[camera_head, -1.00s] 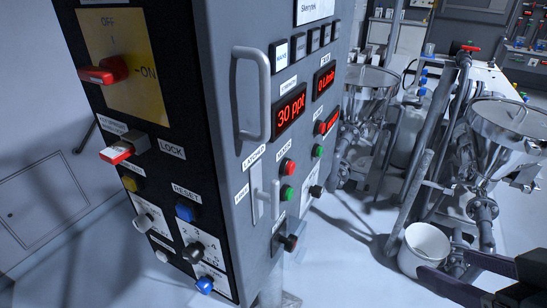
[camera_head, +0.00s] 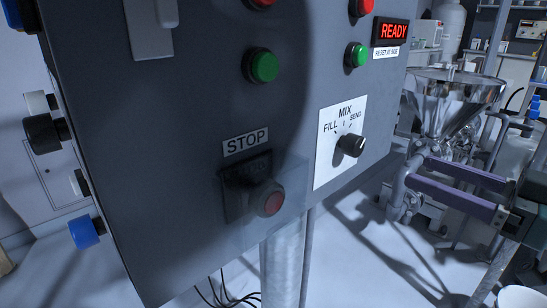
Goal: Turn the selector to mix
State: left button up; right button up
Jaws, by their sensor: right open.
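The selector (camera_head: 350,145) is a black knob on a white plate (camera_head: 326,172) marked FILL, MIX and SEND, at the lower right of the grey panel. MIX is at the top, FILL at the left and SEND at the right. I cannot tell which mark the knob points at. My right gripper (camera_head: 418,172) comes in from the right with two long purple fingers. It is open and empty, its fingertips pointing left towards the selector, a gap away to the right of it. My left gripper is not in view.
A green button (camera_head: 357,55) and a READY display (camera_head: 394,32) are above. A steel hopper (camera_head: 450,95) stands behind my right gripper. A post (camera_head: 284,265) supports the panel.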

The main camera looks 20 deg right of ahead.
aim_at(360, 149)
jog(key=b+x, duration=0.1)
jog(key=x, duration=0.8)
jog(key=shift+w+a, duration=0.3)
jog(key=shift+c, duration=0.3)
grip_shut()
